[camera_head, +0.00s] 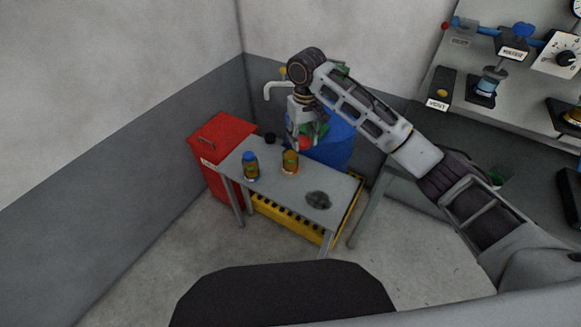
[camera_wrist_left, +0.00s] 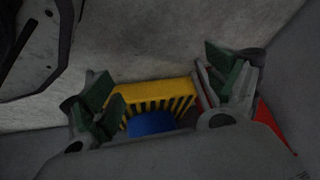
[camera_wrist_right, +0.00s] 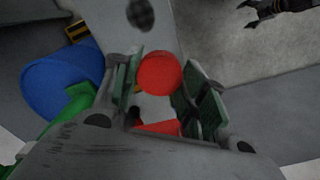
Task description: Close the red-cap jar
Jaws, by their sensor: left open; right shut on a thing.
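My right gripper (camera_head: 308,132) is shut on a round red cap (camera_head: 305,143) and holds it above the table, close to the amber jar (camera_head: 290,162). In the right wrist view the red cap (camera_wrist_right: 160,72) sits between the green-padded fingers (camera_wrist_right: 158,90). The amber jar stands upright, just left of and below the cap in the head view; the cap appears apart from it. Whether the jar's mouth is bare is too small to tell. My left gripper (camera_wrist_left: 165,95) is open and empty in its wrist view; it is not visible in the head view.
A grey table (camera_head: 270,190) also bears a blue-capped jar (camera_head: 250,166), a small black object (camera_head: 270,138) and a dark coil (camera_head: 318,200). A red cabinet (camera_head: 220,140) stands left, a blue drum (camera_head: 335,143) behind, and a yellow crate (camera_head: 290,218) below.

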